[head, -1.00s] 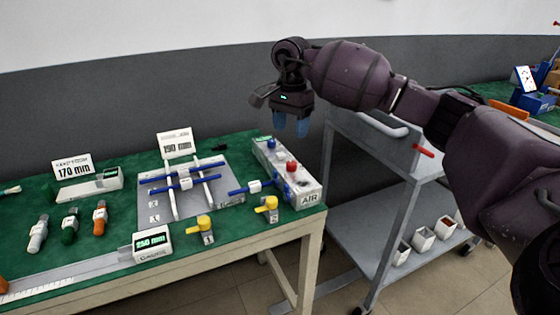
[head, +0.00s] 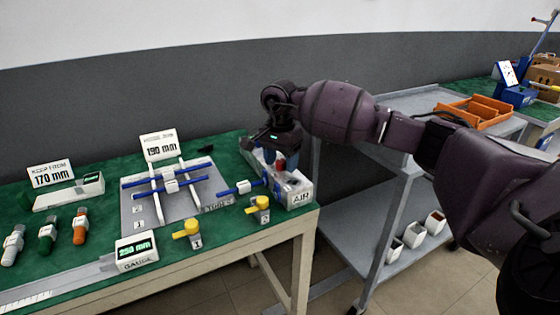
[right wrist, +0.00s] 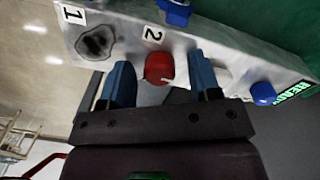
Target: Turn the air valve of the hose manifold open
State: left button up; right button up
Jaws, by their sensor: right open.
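The hose manifold (head: 300,192) is a grey metal box labelled AIR at the right end of the green table. Its red knob (head: 280,165) is partly hidden by my right gripper (head: 281,158) in the head view. In the right wrist view the red knob (right wrist: 159,68) shows between the two blue fingertips of the right gripper (right wrist: 161,82), beside the label 2. The gripper is open, with gaps visible on both sides of the knob. My left gripper is out of view.
A grey cart (head: 385,185) with an orange tray (head: 474,112) stands right of the table.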

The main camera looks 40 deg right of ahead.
jog(key=shift+c, duration=0.3)
jog(key=c, duration=0.9)
jog(key=shift+o, duration=0.2)
